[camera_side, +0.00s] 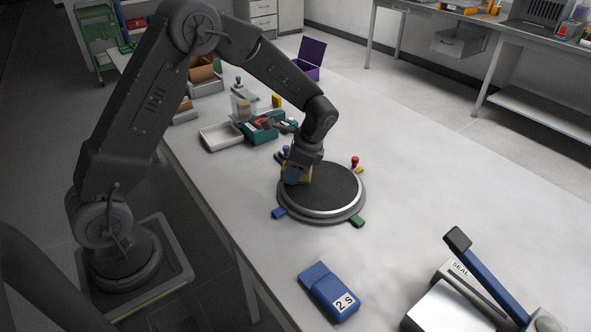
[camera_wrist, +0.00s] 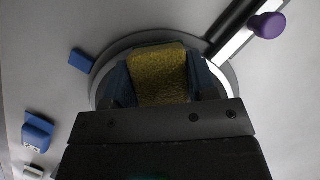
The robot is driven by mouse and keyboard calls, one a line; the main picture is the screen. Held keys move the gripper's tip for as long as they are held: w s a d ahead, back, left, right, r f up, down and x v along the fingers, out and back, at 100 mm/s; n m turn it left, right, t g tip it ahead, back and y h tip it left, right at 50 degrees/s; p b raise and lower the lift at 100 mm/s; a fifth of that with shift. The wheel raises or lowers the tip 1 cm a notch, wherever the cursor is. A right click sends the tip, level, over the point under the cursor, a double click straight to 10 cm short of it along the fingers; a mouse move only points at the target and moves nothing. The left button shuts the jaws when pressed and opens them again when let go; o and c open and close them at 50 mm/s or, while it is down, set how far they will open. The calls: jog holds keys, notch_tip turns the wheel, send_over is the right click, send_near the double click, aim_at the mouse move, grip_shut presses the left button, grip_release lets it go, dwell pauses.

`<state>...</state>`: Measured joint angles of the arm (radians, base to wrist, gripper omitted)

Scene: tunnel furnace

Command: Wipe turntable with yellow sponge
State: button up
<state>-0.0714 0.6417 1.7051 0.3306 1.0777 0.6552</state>
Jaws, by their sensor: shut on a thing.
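The turntable (camera_side: 330,190) is a round black disc with a pale rim on a grey base, on the table in the side view. Its rim also shows in the wrist view (camera_wrist: 232,75). My gripper (camera_side: 296,175) is over the left back part of the disc, pointing down. It is shut on the yellow sponge (camera_wrist: 160,75), which sits between the two blue-grey fingers. In the side view the sponge is mostly hidden by the gripper. It is at or just above the disc; I cannot tell whether it touches.
Around the turntable are a blue block (camera_side: 279,213), a green block (camera_side: 358,221) and a red knob (camera_side: 354,161). A blue box marked 2S (camera_side: 328,292) and a sealer (camera_side: 470,290) stand in front. A white tray (camera_side: 221,136) is behind. The table's right side is clear.

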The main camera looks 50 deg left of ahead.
jog(key=shift+s+a+f, duration=0.15)
jog(key=shift+r, duration=3.15)
jog(key=shift+r, duration=1.5)
